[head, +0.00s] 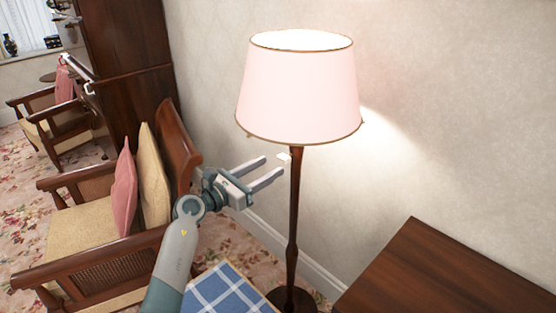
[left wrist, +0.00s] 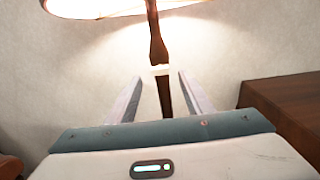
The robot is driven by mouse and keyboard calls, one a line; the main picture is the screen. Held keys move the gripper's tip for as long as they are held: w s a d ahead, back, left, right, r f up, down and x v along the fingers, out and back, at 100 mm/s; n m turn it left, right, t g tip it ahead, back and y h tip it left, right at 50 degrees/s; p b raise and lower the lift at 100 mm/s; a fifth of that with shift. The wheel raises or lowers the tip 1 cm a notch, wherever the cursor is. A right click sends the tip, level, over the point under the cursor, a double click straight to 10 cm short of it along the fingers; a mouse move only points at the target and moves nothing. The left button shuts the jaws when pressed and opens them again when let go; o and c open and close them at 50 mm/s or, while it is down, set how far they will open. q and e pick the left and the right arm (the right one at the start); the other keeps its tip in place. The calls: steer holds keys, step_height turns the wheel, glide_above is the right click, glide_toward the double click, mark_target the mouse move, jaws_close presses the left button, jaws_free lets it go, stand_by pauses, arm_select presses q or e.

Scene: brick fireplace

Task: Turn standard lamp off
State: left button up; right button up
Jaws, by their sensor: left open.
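The standard lamp (head: 300,92) has a pink shade and a dark wooden pole, and it is lit. A small white switch (head: 284,156) sits on the pole just below the shade. In the left wrist view the pole (left wrist: 157,40) runs down between my fingers, with the white switch (left wrist: 160,70) between and just beyond the fingertips. My left gripper (head: 274,169) is open and empty, to the left of the pole in the head view, its fingertips close to the switch. I cannot tell whether they touch anything. My right gripper is not in view.
A wooden armchair (head: 75,255) with pink and yellow cushions stands at the left. A blue checked cloth (head: 228,291) lies at the bottom. A dark wooden surface (head: 450,275) is at the lower right. The wall (head: 440,100) is close behind the lamp.

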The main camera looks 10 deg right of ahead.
mark_target(281, 160)
arm_select(q)
steer(key=shift+x, duration=2.5)
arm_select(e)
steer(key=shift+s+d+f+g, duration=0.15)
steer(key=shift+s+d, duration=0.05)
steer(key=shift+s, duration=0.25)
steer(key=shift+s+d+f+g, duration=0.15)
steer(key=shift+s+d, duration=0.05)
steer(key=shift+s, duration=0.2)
arm_select(q)
steer(key=c, duration=1)
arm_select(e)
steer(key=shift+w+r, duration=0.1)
